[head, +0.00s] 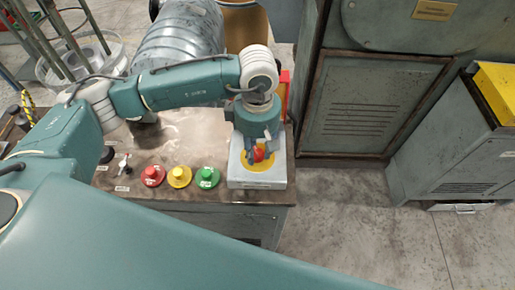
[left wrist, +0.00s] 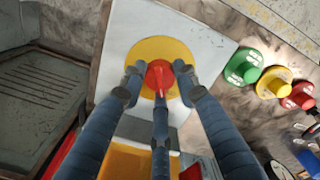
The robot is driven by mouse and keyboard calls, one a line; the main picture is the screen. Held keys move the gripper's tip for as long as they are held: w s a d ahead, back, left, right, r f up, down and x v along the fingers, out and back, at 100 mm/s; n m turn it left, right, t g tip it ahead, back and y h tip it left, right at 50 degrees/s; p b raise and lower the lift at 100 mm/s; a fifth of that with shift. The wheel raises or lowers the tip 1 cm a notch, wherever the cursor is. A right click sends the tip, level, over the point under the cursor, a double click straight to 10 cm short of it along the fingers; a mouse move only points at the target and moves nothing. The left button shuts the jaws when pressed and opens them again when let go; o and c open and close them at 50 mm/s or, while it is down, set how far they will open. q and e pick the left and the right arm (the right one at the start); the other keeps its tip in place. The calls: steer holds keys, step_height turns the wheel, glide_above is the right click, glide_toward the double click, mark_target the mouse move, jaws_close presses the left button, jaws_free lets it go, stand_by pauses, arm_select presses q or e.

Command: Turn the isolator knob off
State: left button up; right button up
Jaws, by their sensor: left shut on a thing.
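The red isolator knob (head: 258,154) sits on a yellow disc on a pale grey box (head: 236,179) at the right end of the bench top. My left gripper (head: 257,150) reaches down over it from above, fingers around the knob. In the left wrist view the knob (left wrist: 159,75) is between the fingertips of my left gripper (left wrist: 158,82), which are shut on it. The third finger covers part of the knob, and its pointer direction is hard to tell. My right gripper is in neither view.
Red (head: 152,175), yellow (head: 179,176) and green (head: 207,177) push buttons stand on the bench left of the box. A small toggle switch (head: 124,163) is further left. A grey cabinet (head: 360,105) stands right of the bench, with clear floor (head: 350,215) in front.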

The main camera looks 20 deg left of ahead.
mark_target(257, 151)
arm_select(q)
steer(key=shift+w+f+n+b, duration=0.1)
steer(key=shift+f+n+b, duration=0.15)
steer(key=shift+n+b, duration=0.65)
steer(key=shift+r+n+b, duration=0.15)
steer(key=shift+n+b, duration=0.35)
steer(key=shift+b, duration=0.1)
steer(key=shift+r, duration=0.15)
steer(key=o, duration=1.2)
steer(key=shift+c, duration=0.2)
steer(key=shift+r, duration=0.1)
step_height(257, 151, up, 12)
